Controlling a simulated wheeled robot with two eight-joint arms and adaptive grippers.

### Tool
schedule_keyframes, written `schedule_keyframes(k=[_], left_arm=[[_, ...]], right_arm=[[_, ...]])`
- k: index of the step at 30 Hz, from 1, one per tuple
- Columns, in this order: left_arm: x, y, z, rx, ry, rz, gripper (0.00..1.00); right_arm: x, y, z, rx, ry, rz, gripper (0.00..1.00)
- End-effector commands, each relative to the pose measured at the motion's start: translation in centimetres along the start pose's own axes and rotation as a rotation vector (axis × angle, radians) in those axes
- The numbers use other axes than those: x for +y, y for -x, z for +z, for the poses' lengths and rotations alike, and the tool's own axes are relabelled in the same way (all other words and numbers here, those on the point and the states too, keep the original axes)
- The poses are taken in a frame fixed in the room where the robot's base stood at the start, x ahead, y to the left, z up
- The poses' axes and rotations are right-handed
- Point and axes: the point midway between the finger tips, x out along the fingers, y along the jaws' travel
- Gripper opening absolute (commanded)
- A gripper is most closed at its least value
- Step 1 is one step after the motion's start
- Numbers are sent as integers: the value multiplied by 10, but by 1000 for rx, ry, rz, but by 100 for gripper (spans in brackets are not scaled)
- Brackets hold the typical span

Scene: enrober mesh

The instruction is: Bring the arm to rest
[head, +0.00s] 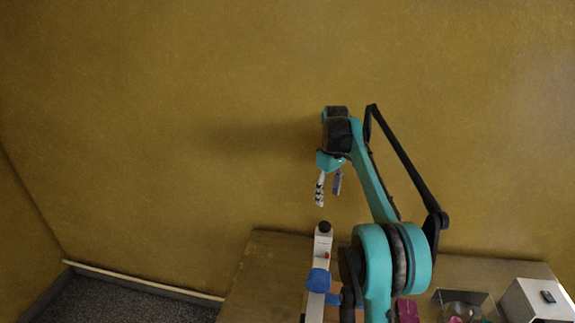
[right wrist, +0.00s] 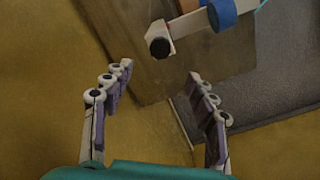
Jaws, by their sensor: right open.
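My right arm, turquoise and black, rises over the table in the head view. My right gripper (head: 329,188) hangs at its end, fingers pointing down, in front of the yellow wall. In the right wrist view the right gripper (right wrist: 158,80) has its two fingers wide apart with nothing between them. A white bar with a black round end (head: 323,243) and a blue part is below the gripper in the head view. The same bar (right wrist: 185,27) shows beyond the fingertips in the right wrist view, apart from them. My left gripper is not in view.
The yellow wall (head: 170,120) stands behind. Dark floor (head: 130,300) is clear at lower left.

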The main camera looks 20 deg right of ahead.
Motion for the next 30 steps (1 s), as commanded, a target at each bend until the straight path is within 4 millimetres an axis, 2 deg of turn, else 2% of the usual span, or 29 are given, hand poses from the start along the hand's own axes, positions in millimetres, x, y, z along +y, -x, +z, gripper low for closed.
schedule_keyframes(k=[5, 8, 13, 17, 23, 27, 30], left_arm=[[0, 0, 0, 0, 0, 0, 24], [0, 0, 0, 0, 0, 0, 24], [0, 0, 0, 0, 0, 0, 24], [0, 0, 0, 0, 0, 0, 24], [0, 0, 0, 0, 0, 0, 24], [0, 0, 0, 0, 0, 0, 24], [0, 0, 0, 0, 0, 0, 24]], right_arm=[[-5, 3, 1, 6, -4, 5, 58], [-21, 11, 3, 28, -21, 24, 58], [-76, 28, 18, 110, -84, 78, 58], [-124, 31, 39, 190, -140, 115, 58], [-194, 14, 82, 324, -226, 149, 58], [-237, -11, 116, 418, -284, 154, 58], [-259, -31, 136, 475, -317, 152, 58]])
